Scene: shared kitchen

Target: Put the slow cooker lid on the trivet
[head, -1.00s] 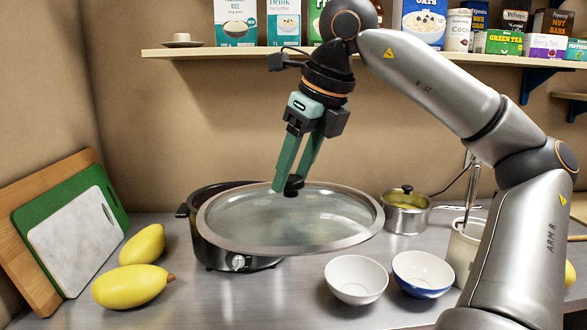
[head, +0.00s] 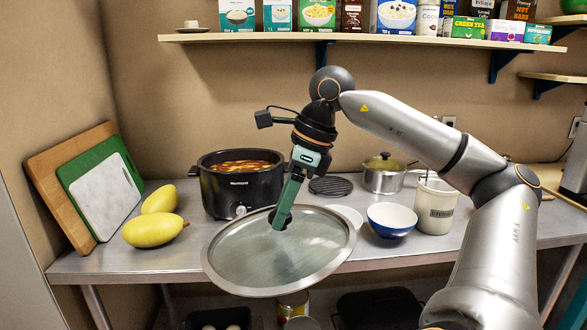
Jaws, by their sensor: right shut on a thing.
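The slow cooker lid (head: 255,262) is a large glass disc with a metal rim. My right gripper (head: 281,222) is shut on the lid's knob and holds it in the air, tilted, at the front edge of the counter. The black slow cooker (head: 243,190) stands uncovered behind it, with red-orange food inside. The trivet (head: 331,186), a round black ribbed one, lies on the counter right of the cooker, behind the lid and bare. My left gripper is not in view.
A white bowl (head: 347,214), partly hidden by the lid, and a blue bowl (head: 391,220) stand in front of the trivet. A lidded pot (head: 383,177) and a utensil crock (head: 435,207) stand right. Yellow fruits (head: 153,231) and cutting boards (head: 98,198) are left. A shelf (head: 300,38) hangs above.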

